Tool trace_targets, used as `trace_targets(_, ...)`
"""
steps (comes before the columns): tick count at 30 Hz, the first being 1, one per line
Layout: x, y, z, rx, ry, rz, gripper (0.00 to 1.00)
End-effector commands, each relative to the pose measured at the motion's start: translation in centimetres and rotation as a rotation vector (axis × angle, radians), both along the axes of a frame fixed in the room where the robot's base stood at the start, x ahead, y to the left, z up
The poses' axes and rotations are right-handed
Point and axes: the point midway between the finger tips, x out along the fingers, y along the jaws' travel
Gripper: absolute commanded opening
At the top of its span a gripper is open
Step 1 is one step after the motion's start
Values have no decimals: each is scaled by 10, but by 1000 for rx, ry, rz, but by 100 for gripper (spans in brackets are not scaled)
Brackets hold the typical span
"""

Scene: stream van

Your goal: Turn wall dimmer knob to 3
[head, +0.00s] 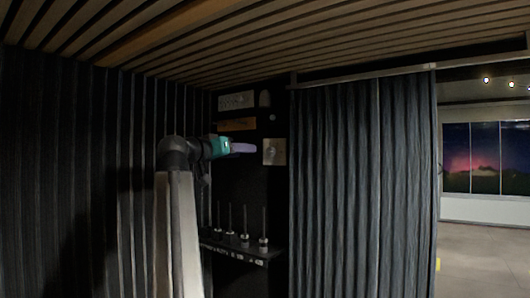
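The wall dimmer (274,152) is a small beige square plate on the dark back wall, with a small round knob near its middle. The knob's markings and setting are too small to read. My gripper (250,148) reaches in from the left, with a teal body and purple fingers. Its fingertips point right and appear just left of the plate. I cannot tell whether they touch it or are still in front of it. The fingers are seen side-on, so their opening does not show.
A shelf (240,252) with several upright rods is below the dimmer. A light panel (236,101) and an orange-brown strip (237,125) are above it. A dark curtain (350,190) hangs close on the right. Open floor (485,262) lies beyond it.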

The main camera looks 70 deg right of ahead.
Motion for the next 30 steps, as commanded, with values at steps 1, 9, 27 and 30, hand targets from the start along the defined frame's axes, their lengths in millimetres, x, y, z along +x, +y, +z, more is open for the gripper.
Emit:
trace_targets(1,-1,0,2,-2,-2,-2,46)
trace_targets(9,-1,0,1,-1,-1,-1,46)
trace_targets(27,-13,-49,3,1,1,-2,46)
trace_targets(30,-17,-63,3,1,1,-3,46)
